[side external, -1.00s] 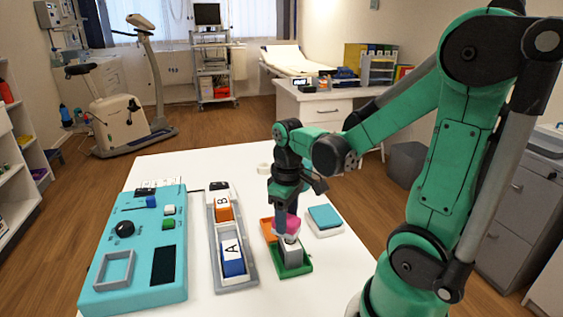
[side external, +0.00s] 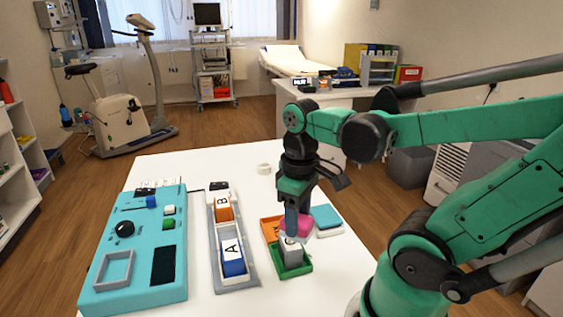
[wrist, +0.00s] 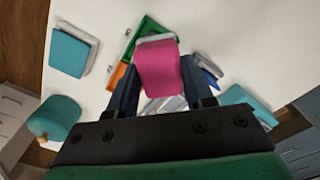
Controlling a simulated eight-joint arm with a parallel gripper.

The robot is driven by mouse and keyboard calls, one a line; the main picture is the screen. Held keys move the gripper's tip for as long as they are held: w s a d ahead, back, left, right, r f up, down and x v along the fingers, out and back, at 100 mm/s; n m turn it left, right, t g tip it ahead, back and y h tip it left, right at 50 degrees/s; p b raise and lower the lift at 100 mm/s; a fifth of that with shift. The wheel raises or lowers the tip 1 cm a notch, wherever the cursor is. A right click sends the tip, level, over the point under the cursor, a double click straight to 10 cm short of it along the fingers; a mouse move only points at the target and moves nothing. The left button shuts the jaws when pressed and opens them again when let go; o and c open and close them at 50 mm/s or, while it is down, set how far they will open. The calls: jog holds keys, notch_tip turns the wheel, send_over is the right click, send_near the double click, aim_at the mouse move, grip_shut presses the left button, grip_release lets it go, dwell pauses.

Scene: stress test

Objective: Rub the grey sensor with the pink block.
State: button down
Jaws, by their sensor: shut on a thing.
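My gripper (side external: 298,225) is shut on the pink block (side external: 305,227) and holds it low over the green-and-orange tray. In the wrist view the pink block (wrist: 157,66) sits between the two dark fingers, its pink face fully visible. The grey sensor (side external: 291,256) stands upright in the green tray part (side external: 302,269), with a pale marked top. The block is at the sensor's top, slightly to its right; I cannot tell whether they touch. In the wrist view the sensor is mostly hidden behind the block and fingers.
An orange tray part (side external: 268,230) adjoins the green one. A teal-topped white pad (side external: 327,216) lies close on the right. A grey rack with blocks A (side external: 233,259) and B (side external: 224,210) and a teal control panel (side external: 140,270) stand left.

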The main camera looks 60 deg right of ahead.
jog(key=shift+r, duration=2)
jog(key=s+d+r+m, duration=0.6)
jog(key=d+m, duration=0.3)
notch_tip(320, 180, down, 20)
jog(key=shift+s+d+r, duration=0.15)
jog(key=shift+r, duration=0.1)
jog(key=shift+c, duration=1.7)
grip_release()
